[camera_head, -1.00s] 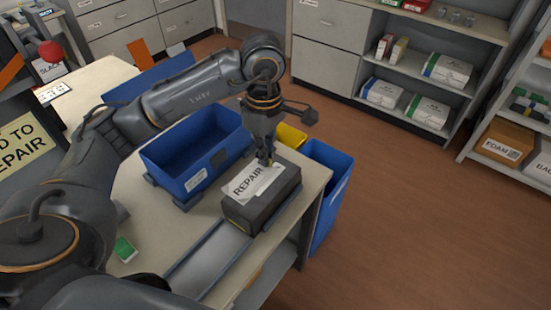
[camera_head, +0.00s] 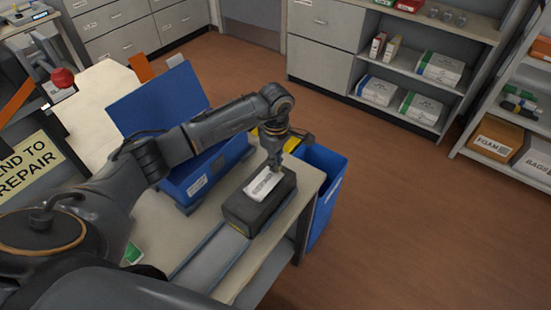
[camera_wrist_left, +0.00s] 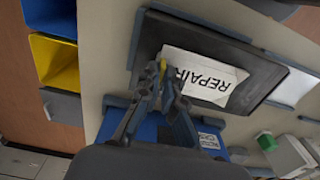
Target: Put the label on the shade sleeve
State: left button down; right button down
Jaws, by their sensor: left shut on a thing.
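The label (camera_head: 263,184), a white card reading REPAIR in the left wrist view (camera_wrist_left: 212,84), is over the top of the dark box-shaped shade sleeve (camera_head: 250,217). The sleeve also shows in the left wrist view (camera_wrist_left: 262,72), with a dark rim around the label. My left gripper (camera_head: 273,167) points down at the label's far end and is shut on its edge. In the wrist view its fingertips (camera_wrist_left: 163,85) meet at the card's left edge. I cannot tell whether the card touches the sleeve everywhere. My right gripper is not seen.
The sleeve sits near the right edge of the bench (camera_head: 163,218), beside a grey channel (camera_head: 211,262). A blue bin (camera_head: 198,185) stands behind my left arm. Another blue bin (camera_head: 325,190) stands beyond the bench edge. Open floor (camera_head: 410,200) lies to the right.

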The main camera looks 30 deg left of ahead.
pick_arm(q)
jog(key=shift+f, duration=0.15)
jog(key=c, duration=1.5)
grip_release()
